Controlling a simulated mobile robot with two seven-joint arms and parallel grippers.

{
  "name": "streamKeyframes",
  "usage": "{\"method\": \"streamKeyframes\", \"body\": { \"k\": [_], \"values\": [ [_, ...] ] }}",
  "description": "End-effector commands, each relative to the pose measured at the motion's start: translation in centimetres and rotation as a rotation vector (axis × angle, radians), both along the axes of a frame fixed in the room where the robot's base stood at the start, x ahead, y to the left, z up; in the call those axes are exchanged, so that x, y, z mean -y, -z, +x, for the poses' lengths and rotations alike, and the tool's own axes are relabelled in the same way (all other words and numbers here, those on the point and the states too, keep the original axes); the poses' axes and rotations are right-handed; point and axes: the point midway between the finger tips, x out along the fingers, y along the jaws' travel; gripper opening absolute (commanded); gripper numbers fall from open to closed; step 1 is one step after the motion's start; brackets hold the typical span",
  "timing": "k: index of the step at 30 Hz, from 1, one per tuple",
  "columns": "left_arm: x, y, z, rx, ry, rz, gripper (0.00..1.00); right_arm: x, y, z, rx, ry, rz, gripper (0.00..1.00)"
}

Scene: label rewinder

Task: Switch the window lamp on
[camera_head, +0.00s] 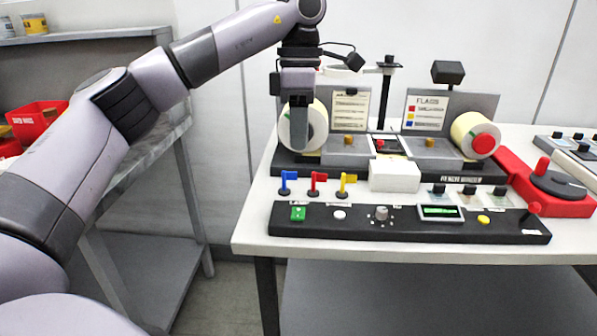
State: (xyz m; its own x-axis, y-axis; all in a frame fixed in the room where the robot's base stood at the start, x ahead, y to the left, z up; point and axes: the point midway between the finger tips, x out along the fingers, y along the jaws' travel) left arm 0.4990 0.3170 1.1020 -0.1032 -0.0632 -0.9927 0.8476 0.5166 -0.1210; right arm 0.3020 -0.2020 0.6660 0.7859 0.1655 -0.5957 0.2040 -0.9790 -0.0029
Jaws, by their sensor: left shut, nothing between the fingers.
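A black box-shaped head on a short stalk (448,72), which may be the window lamp, stands behind the right-hand panel of the label rewinder. No glow shows on it. The black control strip (400,232) at the table's front carries a green switch (298,213), a white button (340,215), a grey knob (381,213), a lit green display (440,212), a yellow button (483,219) and a red-tipped lever (533,208). I cannot tell which one works the lamp. My left gripper (301,148) is shut and empty, pointing down in front of the left label roll (317,128), above the strip.
Blue, red and yellow flags (316,181) stand behind the strip's left part. A white block (395,176) sits at the middle. A red unit with a black disc (556,185) is at the right. A shelf with a red bin (38,118) stands left.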

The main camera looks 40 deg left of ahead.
Motion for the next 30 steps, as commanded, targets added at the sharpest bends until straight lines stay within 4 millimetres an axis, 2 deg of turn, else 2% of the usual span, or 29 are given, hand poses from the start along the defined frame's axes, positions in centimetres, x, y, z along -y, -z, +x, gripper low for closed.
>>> {"method": "streamKeyframes", "body": {
  "k": [7, 18, 24, 30],
  "values": [
    [0.3, 4.8, -0.5, -0.004, 0.001, -0.001, 0.0, -0.3, 1.6, 0.2, -0.005, 0.001, 0.012, 0.43],
    [0.6, 11.4, -1.2, -0.003, -0.003, 0.001, 0.0, -0.8, 1.4, 0.3, -0.004, -0.007, 0.02, 0.43],
    [0.7, 13.0, -1.4, 0.0, -0.004, 0.0, 0.0, -0.7, 1.3, 0.4, -0.002, -0.008, 0.019, 0.43],
    [0.8, 13.3, -1.4, 0.0, -0.003, 0.0, 0.0, -0.6, 1.4, 0.4, -0.002, -0.007, 0.018, 0.43]
  ]
}}
